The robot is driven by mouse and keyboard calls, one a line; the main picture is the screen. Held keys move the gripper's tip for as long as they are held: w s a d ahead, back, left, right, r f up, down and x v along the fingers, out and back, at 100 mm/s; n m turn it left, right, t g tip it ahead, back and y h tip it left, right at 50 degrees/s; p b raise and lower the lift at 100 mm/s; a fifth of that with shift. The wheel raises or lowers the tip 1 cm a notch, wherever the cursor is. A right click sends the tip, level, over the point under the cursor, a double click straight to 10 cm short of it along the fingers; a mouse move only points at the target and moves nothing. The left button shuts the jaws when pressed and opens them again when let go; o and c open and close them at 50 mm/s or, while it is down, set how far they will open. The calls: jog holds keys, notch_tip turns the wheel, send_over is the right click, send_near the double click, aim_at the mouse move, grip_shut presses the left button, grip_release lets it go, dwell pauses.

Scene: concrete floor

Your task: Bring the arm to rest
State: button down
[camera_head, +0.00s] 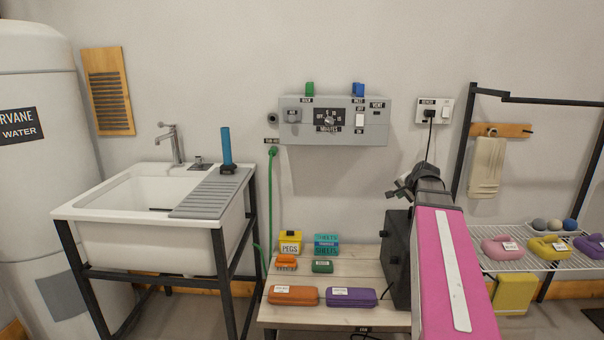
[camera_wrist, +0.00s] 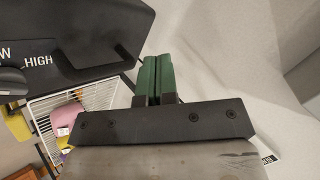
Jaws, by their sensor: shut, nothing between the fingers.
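My gripper (camera_wrist: 158,76) shows in the wrist view with its two green fingers pressed together and nothing between them. In the head view my pink arm reaches up from the bottom right, and its dark far end is raised in front of the wall. The fingers cannot be made out clearly there. In the wrist view, a black box (camera_wrist: 90,28) with a "HIGH" label is at the upper left, apart from the fingers in the picture.
A low wooden table (camera_head: 334,262) holds several coloured cases and boxes. A white sink (camera_head: 120,215) stands at left, a control panel (camera_head: 345,134) hangs on the wall. A wire rack (camera_head: 530,262) with cases is at right.

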jog(key=s+a+f+n+g, duration=0.3)
jog(key=s+a+f, duration=0.3)
jog(key=f, duration=0.3)
jog(key=s+a+f+n+g+h, duration=0.1)
jog(key=s+a+f+n+g, duration=0.2)
jog(key=s+a+f, duration=0.3)
jog(key=s+a+f+n+g, duration=0.2)
jog(key=s+a+f+n, duration=0.2)
jog(key=s+f, duration=0.5)
notch_tip(320, 180, down, 5)
jog(key=shift+s+a+r+n+g+h, duration=0.15)
jog(key=shift+s+a+n+g+h, duration=0.2)
jog(key=shift+a, duration=0.8)
